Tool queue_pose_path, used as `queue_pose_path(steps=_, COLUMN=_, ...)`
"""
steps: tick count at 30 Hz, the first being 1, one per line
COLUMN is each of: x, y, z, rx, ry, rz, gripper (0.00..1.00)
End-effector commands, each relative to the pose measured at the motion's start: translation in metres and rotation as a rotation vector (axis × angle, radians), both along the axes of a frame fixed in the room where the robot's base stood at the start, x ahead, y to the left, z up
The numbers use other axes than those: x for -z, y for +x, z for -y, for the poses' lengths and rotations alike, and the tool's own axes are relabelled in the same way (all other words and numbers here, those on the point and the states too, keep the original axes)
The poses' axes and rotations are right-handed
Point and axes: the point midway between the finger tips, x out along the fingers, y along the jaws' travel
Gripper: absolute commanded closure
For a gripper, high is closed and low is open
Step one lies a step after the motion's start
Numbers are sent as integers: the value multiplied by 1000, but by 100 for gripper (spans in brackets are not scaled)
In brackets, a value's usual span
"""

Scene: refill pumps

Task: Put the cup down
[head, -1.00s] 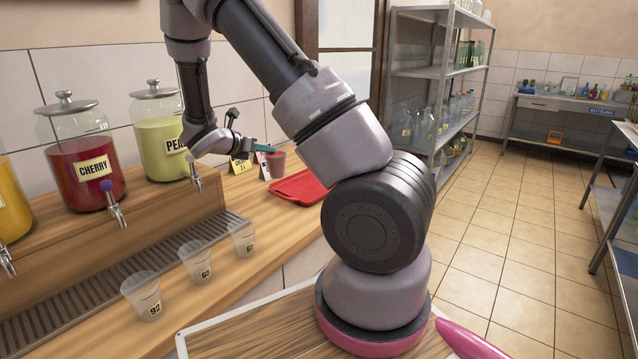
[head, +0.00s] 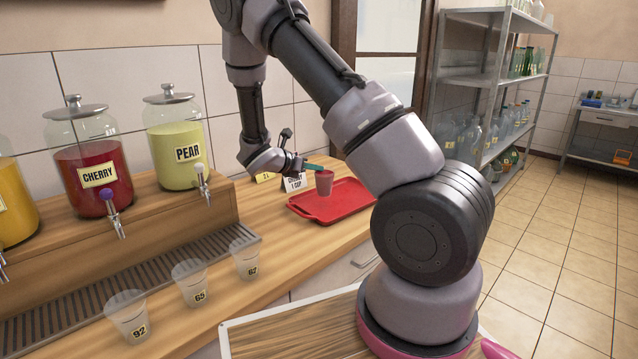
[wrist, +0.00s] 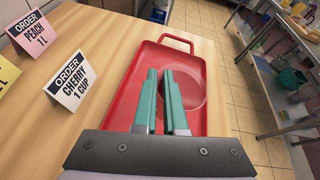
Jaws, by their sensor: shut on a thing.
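My gripper (head: 312,168) is shut on the cup (head: 324,185), which holds something pinkish red. The cup is upright in the head view and appears over the left part of the red tray (head: 338,215); I cannot tell for sure whether its base touches the tray. In the wrist view, the teal fingers of my gripper (wrist: 160,95) reach over the red tray (wrist: 146,60). The round outline of the cup (wrist: 190,90) shows faintly there, red against red, partly hidden by the fingers.
Cherry (head: 90,175) and pear (head: 180,155) jars stand on the wooden ledge. Three empty cups, one marked 65 (head: 191,283), stand in front of the drip grate.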

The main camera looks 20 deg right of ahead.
Motion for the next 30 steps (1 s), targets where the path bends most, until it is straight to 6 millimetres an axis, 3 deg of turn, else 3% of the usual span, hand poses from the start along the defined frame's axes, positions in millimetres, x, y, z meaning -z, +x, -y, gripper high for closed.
queue_pose_path(steps=11, x=40, y=0, z=0, rx=0, ry=0, rz=-1, gripper=100)
queue_pose_path(steps=21, x=44, y=0, z=0, rx=-1, ry=-1, rz=1, gripper=100)
queue_pose_path(steps=24, x=44, y=0, z=0, rx=-1, ry=1, rz=1, gripper=61)
queue_pose_path(steps=30, x=44, y=0, z=0, rx=-1, ry=1, rz=1, gripper=61)
